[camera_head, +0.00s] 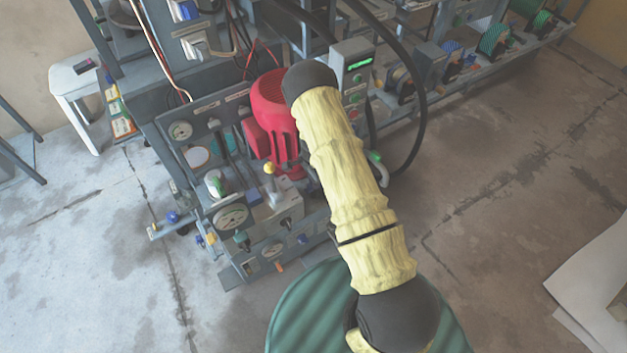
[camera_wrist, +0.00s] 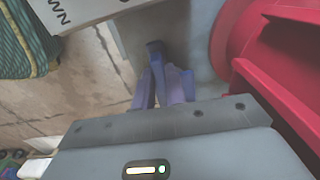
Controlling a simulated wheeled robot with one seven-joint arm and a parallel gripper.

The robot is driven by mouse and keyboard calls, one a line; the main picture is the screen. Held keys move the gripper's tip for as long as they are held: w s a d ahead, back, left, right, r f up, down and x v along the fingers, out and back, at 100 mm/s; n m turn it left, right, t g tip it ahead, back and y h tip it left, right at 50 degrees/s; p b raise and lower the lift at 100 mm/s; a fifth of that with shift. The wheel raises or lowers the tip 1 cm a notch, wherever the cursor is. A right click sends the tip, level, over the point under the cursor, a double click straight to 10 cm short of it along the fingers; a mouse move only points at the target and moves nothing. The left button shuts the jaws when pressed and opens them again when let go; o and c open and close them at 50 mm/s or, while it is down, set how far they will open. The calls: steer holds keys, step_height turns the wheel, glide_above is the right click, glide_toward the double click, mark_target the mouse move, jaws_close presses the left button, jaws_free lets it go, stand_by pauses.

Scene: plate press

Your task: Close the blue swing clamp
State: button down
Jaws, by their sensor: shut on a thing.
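In the wrist view my gripper (camera_wrist: 162,86) points up the picture, its narrow fingers close together. A blue piece (camera_wrist: 155,50), which looks like the swing clamp's handle, shows at and between the fingertips, and the gripper is shut on it. Fingers and clamp are similar in colour, so their border is hard to see. The clamp's pivot and how far it is swung cannot be told. In the head view my yellow-sleeved arm covers both gripper and clamp.
A red motor (camera_head: 272,115) stands left of my arm and fills the wrist view's right side (camera_wrist: 228,45). A control box with green display (camera_head: 352,68) stands close to the right. Gauges (camera_head: 231,218) and a yellow-knobbed lever (camera_head: 269,169) are at left. A black hose (camera_head: 417,75) loops nearby.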

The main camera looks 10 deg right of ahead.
steer(key=c, duration=1.4)
jaws_free()
steer(key=shift+c, duration=0.2)
step_height(320, 180, up, 17)
steer(key=p, duration=0.3)
steer(key=shift+r, duration=0.2)
